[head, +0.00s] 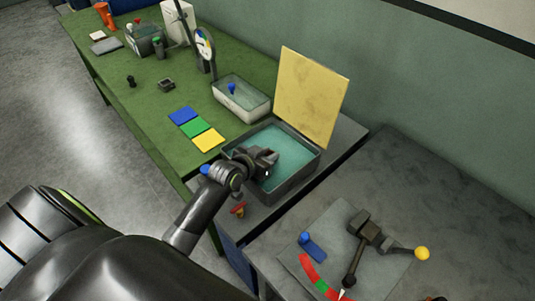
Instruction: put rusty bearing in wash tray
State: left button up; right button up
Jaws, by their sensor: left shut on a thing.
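The wash tray (292,186) is a dark grey rectangular tray with teal liquid, its yellowish lid (310,95) standing open at the back. My left gripper (267,164) reaches in from the lower left and is over the tray. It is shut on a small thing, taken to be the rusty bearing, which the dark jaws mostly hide. I cannot tell whether it touches the liquid. My right gripper is not in view.
A pale bin (241,108) with a blue-topped item stands behind the tray. Blue, green and yellow cards (196,131) lie on the green bench. A lever fixture with a yellow knob (422,253) stands on the grey bench at right.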

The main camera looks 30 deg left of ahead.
pick_arm(q)
jog(key=shift+f, duration=0.35)
jog(key=shift+s+f+b, duration=0.1)
jog(key=shift+f+b, duration=0.15)
jog(key=shift+b, duration=0.1)
jog(key=o, duration=0.9)
jog(key=shift+f, duration=0.15)
jog(key=shift+c, duration=0.2)
jog(key=shift+o, duration=0.7)
jog(key=shift+s+f, duration=0.1)
jog(key=shift+r, duration=0.25)
jog(key=shift+r+p, duration=0.5)
jog(key=v, duration=1.2)
jog(key=shift+b, duration=0.45)
